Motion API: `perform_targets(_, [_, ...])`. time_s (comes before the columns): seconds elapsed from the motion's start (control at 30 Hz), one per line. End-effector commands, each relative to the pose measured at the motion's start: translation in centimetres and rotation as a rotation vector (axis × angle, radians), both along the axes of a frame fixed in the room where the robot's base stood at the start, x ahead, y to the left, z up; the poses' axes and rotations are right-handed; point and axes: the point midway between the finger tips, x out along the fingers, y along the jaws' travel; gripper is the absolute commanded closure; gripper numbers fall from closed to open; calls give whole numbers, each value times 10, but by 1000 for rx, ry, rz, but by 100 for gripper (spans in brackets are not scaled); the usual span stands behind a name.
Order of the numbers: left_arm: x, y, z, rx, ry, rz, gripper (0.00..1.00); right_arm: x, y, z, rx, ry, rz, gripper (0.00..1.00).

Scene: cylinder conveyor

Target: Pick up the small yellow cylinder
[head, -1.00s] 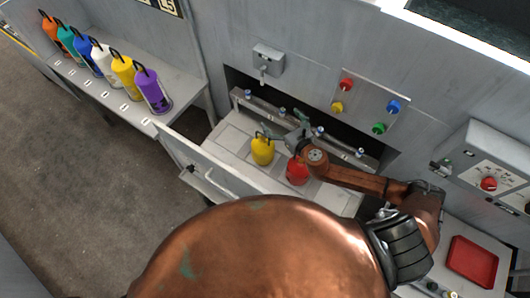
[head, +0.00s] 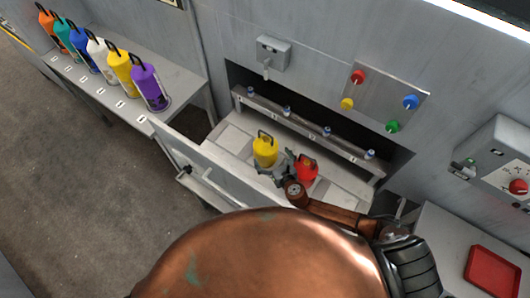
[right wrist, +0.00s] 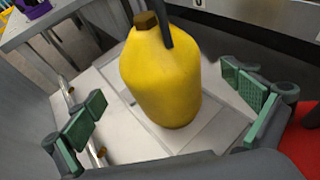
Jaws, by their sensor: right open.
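The small yellow cylinder (head: 264,152) stands upright in the pulled-out drawer, with a dark handle on top. In the right wrist view the yellow cylinder (right wrist: 162,75) stands between and beyond the two green finger pads, apart from both. My right gripper (head: 284,164) is open beside it, on its near right side in the head view. A red cylinder (head: 307,168) stands just right of the gripper and is partly hidden by it. Its red side also shows at the right edge of the wrist view (right wrist: 300,140). My left gripper is out of view.
The drawer's front wall (head: 215,170) stands close on the near side. A numbered rail (head: 300,125) runs behind the cylinders. A shelf (head: 130,110) at left holds several coloured cylinders. Coloured buttons (head: 385,95) are on the wall, and a red tray (head: 492,272) lies at lower right.

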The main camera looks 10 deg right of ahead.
Motion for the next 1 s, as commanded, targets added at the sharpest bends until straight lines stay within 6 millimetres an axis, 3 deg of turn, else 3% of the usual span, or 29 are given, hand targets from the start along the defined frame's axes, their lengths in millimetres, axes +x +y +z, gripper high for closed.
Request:
perform_targets(0.23, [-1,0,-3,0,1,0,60,20,4,-2,2,-7,1,0])
perform_targets(0.57, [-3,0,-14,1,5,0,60,61,12,-21,1,-5,-1,0])
perform_targets(0.87, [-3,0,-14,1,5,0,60,65,13,-21,2,-5,0,0])
perform_targets(1.0, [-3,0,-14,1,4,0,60,65,13,-21,2,-5,0,10])
